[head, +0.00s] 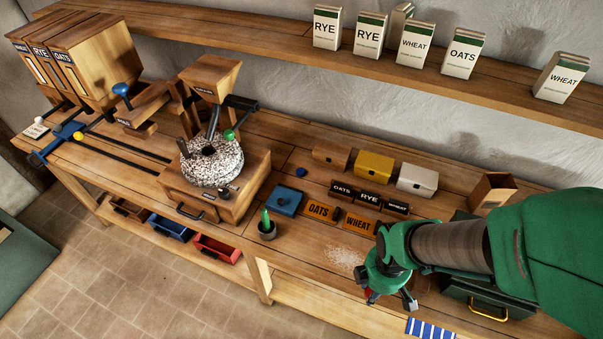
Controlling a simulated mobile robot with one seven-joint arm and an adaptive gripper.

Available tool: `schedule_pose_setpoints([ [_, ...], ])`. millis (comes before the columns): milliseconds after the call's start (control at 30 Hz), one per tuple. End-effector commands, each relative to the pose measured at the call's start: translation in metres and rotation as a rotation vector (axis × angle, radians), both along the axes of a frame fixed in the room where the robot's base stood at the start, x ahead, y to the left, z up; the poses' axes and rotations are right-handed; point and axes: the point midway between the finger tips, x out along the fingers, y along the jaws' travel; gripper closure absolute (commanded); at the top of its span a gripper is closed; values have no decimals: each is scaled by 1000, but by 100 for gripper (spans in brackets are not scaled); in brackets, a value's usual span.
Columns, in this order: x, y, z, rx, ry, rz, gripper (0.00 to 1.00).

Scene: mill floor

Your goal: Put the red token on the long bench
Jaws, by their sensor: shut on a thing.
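The long wooden bench (312,256) runs across the view below the wall shelf. My gripper (390,302), on a green arm, comes in from the right and points down near the bench's front edge, beside a pale powder patch. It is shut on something. A small bit of red, likely the red token (369,293), shows at its left finger. Most of it is hidden by the gripper. I cannot tell whether it touches the bench top.
A millstone (212,162) stands on a wooden box at the left. A dark green box (480,300) and a striped cloth (430,328) lie right.

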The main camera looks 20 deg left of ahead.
Motion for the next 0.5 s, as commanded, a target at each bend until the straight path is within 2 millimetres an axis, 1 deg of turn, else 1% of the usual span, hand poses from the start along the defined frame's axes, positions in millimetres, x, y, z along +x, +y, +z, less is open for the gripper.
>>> schedule_pose_setpoints([
  [33,-4,8,-4,0,0,41,84],
  [200,-13,26,-10,0,0,147,84],
  [333,-18,35,-13,0,0,199,84],
  [500,-21,39,-14,0,0,225,84],
])
